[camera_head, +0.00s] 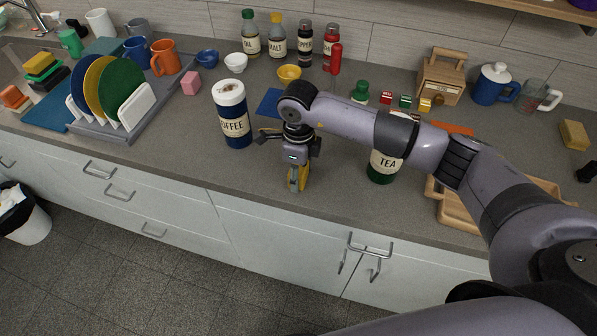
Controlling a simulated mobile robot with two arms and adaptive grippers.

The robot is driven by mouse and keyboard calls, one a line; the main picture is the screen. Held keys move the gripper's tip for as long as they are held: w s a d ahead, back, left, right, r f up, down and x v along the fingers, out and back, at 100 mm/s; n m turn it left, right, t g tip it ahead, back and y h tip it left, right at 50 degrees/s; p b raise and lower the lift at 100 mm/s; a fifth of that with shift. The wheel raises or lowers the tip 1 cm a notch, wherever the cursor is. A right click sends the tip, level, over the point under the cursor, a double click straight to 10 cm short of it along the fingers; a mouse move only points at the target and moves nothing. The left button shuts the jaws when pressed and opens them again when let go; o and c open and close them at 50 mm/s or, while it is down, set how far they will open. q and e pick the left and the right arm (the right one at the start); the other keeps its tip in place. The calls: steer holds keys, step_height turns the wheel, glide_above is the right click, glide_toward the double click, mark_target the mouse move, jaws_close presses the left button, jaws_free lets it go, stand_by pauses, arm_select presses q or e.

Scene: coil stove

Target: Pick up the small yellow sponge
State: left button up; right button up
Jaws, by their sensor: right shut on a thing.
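My right gripper (298,184) points down near the front edge of the counter, between the coffee canister and the tea canister. It is shut on a small yellow sponge (305,175), which is partly hidden by the fingers. I cannot tell whether the sponge still touches the counter. My left gripper is not in view.
The coffee canister (231,115) stands left of my right gripper and the tea canister (383,166) right of it, behind my arm. A dish rack (130,128) with plates is at the left. A wooden tray (452,208) is at the right. The grey counter (190,155) is bare at front left.

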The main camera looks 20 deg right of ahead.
step_height(320, 180, up, 20)
steer(key=b, duration=0.4)
steer(key=o, duration=0.3)
steer(key=shift+f, duration=0.1)
steer(key=c, duration=0.5)
